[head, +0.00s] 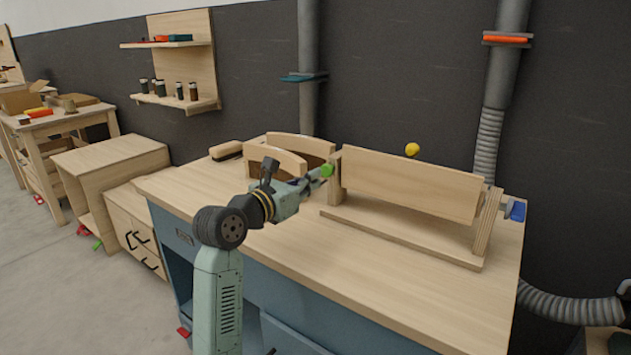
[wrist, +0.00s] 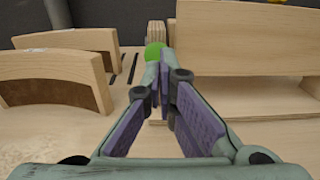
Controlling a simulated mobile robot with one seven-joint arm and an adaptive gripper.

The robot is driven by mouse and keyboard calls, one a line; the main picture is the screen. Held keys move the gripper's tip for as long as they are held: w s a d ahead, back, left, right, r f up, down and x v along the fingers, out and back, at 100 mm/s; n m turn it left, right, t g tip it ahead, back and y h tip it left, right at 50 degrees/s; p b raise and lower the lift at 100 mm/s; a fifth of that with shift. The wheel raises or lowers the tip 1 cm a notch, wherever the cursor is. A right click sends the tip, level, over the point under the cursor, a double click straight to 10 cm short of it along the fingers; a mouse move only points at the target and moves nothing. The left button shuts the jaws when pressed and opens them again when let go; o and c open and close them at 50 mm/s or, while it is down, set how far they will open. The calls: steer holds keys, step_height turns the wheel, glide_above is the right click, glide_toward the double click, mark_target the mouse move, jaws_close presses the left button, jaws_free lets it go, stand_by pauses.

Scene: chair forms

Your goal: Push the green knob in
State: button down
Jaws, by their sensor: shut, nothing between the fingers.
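The green knob (head: 327,170) is at the left end of the wooden form (head: 410,184) on the workbench. It also shows in the wrist view as a round green knob (wrist: 154,50), just beyond the fingertips. My gripper (head: 314,182) reaches in from the left, its tips close to the knob. In the wrist view my gripper (wrist: 158,78) is shut with nothing between its fingers and points toward the knob. The tips overlap the knob's lower part there, and I cannot tell whether they touch it.
Two curved wooden pieces (head: 275,158) stand left of the form. A yellow knob (head: 412,149) shows behind the form and a blue one (head: 518,211) at its right end. A brush (head: 226,150) lies at the back left. The front of the bench top (head: 350,270) is clear.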

steer(key=b+v, duration=0.3)
steer(key=v, duration=0.7)
steer(key=shift+s+a, duration=0.2)
